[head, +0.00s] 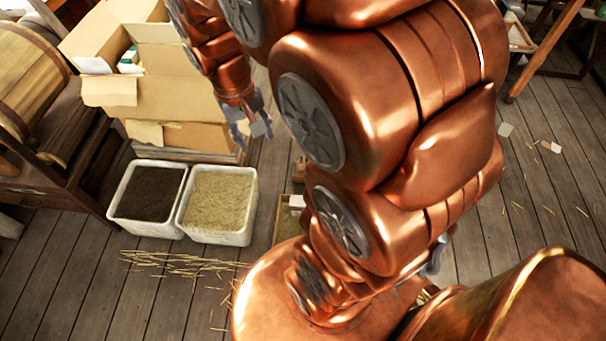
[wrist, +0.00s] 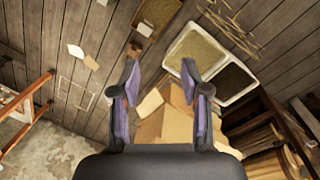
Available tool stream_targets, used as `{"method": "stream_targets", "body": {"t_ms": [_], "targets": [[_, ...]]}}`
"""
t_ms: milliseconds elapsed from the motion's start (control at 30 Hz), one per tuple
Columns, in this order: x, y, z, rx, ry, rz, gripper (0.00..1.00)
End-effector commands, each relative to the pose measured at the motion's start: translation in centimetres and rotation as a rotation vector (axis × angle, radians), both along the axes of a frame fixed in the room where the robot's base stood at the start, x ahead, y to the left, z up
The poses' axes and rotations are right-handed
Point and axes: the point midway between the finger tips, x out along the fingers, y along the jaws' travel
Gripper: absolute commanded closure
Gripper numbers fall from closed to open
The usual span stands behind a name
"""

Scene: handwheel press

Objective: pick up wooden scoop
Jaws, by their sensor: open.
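I cannot clearly make out a wooden scoop in either view. A small brown object (wrist: 136,50) lies on the floor just beyond the left fingertip in the wrist view. It is too small to tell whether it is the scoop. My gripper (wrist: 160,68) is open with nothing between its purple-padded fingers. In the head view my gripper (head: 250,129) hangs in front of the cardboard boxes, above and behind the white tubs. My copper arm hides much of the middle of the head view.
Two white tubs stand side by side, one with dark soil (head: 148,190) and one with pale grain (head: 220,200). Cardboard boxes (head: 170,95) are stacked behind them. A wooden crate (wrist: 157,14) is on the floor nearby. A barrel (head: 28,75) rests at left. Straw (head: 170,262) litters the planks.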

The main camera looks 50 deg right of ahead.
Motion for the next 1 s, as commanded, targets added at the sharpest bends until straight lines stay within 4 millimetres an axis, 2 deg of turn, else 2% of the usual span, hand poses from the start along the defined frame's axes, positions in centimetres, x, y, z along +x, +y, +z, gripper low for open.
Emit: {"method": "stream_targets", "body": {"t_ms": [33, 267, 500, 767, 1000], "targets": [[1.3, -1.1, -1.8, -0.012, -0.003, -0.022, 0.54], [6.6, -5.8, -6.7, -0.067, -0.040, -0.108, 0.54], [11.4, -11.0, -12.5, -0.118, -0.077, -0.184, 0.54], [15.8, -16.9, -19.8, -0.164, -0.116, -0.254, 0.54], [19.0, -22.2, -27.3, -0.195, -0.153, -0.310, 0.54]]}}
